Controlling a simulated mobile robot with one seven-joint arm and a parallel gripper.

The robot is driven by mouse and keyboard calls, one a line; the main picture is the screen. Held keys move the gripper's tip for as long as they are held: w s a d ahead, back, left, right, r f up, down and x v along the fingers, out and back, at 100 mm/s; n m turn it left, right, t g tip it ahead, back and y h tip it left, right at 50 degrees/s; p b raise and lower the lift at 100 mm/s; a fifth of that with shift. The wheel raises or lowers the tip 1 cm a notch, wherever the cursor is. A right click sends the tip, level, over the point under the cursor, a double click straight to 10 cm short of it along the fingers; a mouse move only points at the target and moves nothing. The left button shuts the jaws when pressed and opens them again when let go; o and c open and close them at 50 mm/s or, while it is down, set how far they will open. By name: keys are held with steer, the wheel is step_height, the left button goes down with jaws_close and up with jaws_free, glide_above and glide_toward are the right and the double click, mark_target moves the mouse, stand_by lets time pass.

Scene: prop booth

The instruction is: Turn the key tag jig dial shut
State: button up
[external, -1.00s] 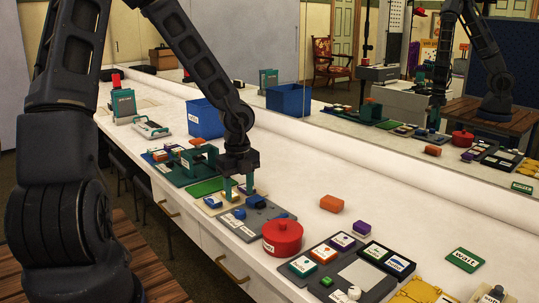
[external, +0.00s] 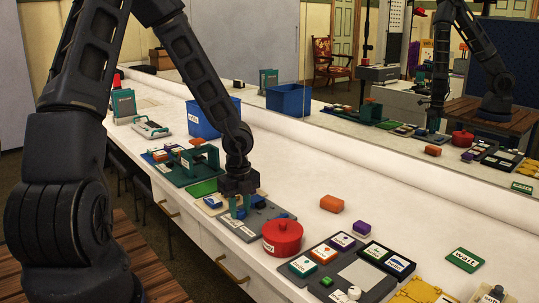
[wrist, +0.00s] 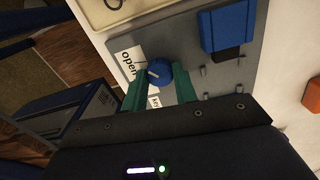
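The key tag jig is a grey plate (external: 262,216) on the counter, left of the red pot. Its round blue dial (wrist: 160,72) shows in the wrist view, with a white mark on its left side, towards the "open" label (wrist: 128,62). A second label, partly hidden, starts with "key" (wrist: 154,101). My gripper (external: 239,210) is down at the plate. In the wrist view its teal fingers (wrist: 161,82) stand on both sides of the dial and appear to be against it. A blue block (wrist: 226,30) sits on the plate right of the dial.
A red lidded pot (external: 283,237) stands close to the right of the jig. A cream tray (external: 211,203) and a green mat (external: 201,188) lie to its left. An orange block (external: 332,203) lies behind the pot. The counter behind the jig is clear.

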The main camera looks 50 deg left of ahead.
steer(key=shift+c, duration=0.9)
steer(key=shift+n, duration=0.3)
steer(key=n, duration=0.3)
steer(key=shift+n, duration=0.3)
steer(key=n, duration=0.4)
steer(key=shift+n, duration=0.3)
steer(key=n, duration=0.4)
steer(key=shift+n, duration=2.8)
